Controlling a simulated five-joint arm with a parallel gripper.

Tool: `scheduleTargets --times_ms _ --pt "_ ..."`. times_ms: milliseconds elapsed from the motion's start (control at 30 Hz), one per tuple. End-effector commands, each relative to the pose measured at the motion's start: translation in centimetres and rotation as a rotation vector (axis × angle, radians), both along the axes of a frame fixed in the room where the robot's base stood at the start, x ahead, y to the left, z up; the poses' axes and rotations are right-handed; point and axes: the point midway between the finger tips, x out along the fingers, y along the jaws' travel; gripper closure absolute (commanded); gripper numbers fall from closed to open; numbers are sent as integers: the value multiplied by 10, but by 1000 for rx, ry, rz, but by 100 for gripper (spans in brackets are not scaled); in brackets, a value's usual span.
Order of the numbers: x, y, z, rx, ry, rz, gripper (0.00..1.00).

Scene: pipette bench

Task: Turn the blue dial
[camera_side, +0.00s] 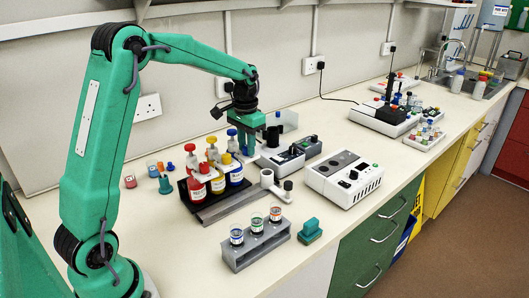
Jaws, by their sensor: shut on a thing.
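Three bottles with red, yellow and blue labels stand in a dark rack (190,198), each under a clear and white top with a coloured cap. The blue dial (231,132) is the cap on top of the rightmost, blue-labelled bottle (236,176). My gripper (247,146) reaches down from above, right at this bottle's top. Its jaws are shut on the dial; they and my wrist hide most of the contact. I cannot tell how far the dial is turned.
A grey tube rack (256,246) with several small vials stands in front. A white instrument box (343,178) and a grey device (290,155) stand to the right. A teal block (310,231) lies near the bench edge. Small pots (130,180) stand left of the bottles.

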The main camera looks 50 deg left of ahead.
Motion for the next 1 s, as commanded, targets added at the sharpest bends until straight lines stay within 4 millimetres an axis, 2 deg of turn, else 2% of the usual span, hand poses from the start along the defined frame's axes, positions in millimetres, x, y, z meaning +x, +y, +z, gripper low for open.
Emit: scheduleTargets --times_ms 67,100,167,200,467,667,1000 --pt "1 0 2 1 -5 0 99" --pt "1 0 2 1 -5 0 68" --pt "1 0 2 1 -5 1 56" --pt "1 0 2 1 -4 1 54" --pt "0 0 1 0 -2 1 54" --pt "1 0 8 1 -4 1 54" --pt "1 0 48 2 -6 1 54"
